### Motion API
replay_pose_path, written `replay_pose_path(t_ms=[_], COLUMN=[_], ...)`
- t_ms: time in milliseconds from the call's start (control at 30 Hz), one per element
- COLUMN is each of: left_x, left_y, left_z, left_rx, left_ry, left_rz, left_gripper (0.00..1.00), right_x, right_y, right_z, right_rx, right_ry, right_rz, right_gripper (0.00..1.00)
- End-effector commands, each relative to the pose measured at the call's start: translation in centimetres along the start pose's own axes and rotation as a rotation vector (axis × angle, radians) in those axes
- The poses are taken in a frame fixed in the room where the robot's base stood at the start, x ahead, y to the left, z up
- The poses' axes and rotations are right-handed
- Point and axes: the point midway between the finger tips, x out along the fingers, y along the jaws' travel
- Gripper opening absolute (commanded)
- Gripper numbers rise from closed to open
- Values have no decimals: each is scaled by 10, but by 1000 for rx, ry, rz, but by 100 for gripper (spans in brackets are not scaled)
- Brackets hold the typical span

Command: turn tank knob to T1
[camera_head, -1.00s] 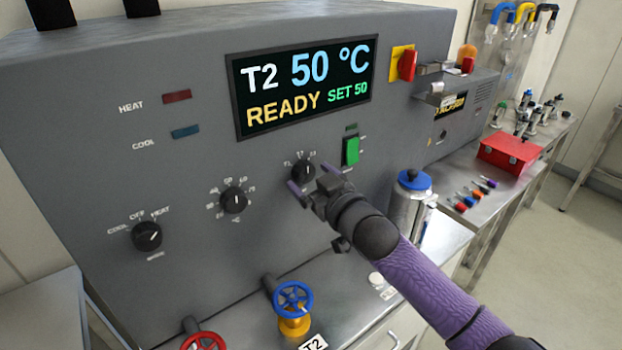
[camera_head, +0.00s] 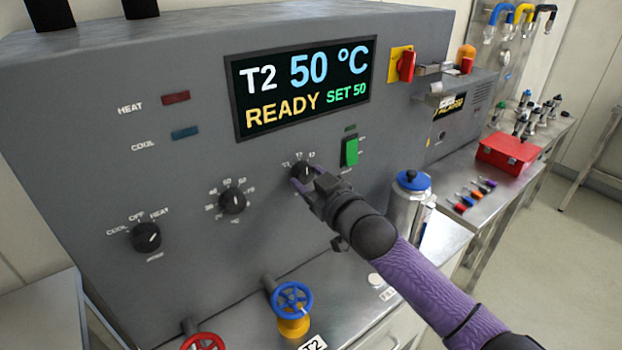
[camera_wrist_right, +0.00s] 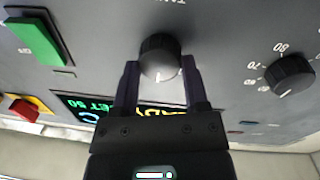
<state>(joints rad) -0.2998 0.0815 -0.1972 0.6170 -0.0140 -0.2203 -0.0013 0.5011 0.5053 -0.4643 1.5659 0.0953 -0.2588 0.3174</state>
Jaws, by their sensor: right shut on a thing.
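The tank knob (camera_head: 303,170) is a small black dial on the grey panel, with T1, T2 and T3 marks around it, partly covered by my gripper in the head view. My right gripper (camera_head: 304,184) is at the knob. In the right wrist view the tank knob (camera_wrist_right: 161,58) sits between the two purple fingers of my right gripper (camera_wrist_right: 158,80), which are shut on its sides. A white mark shows on its edge. The display (camera_head: 303,86) reads T2, 50 °C, READY, SET 50. My left gripper is not in view.
A green switch (camera_head: 350,152) is just right of the knob. The temperature knob (camera_head: 233,200) and mode knob (camera_head: 146,237) are to the left. A blue valve wheel (camera_head: 292,299) and a blue-lidded steel container (camera_head: 408,205) stand below and right. A red switch (camera_head: 406,66) is higher up.

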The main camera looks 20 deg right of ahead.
Motion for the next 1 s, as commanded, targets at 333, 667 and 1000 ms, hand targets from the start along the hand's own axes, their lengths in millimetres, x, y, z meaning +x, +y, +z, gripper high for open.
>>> replay_pose_path(t_ms=[333, 667, 1000], left_x=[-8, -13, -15], left_y=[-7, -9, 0], left_z=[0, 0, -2], left_rx=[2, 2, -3], left_ry=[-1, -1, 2], left_rz=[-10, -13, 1], left_gripper=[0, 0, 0], right_x=[0, 0, 0], right_y=[0, 0, 0], right_z=[0, 1, 2], right_rx=[-221, -518, -745], right_ry=[15, 37, 53], right_rz=[3, 7, 10], right_gripper=[0, 0, 0])
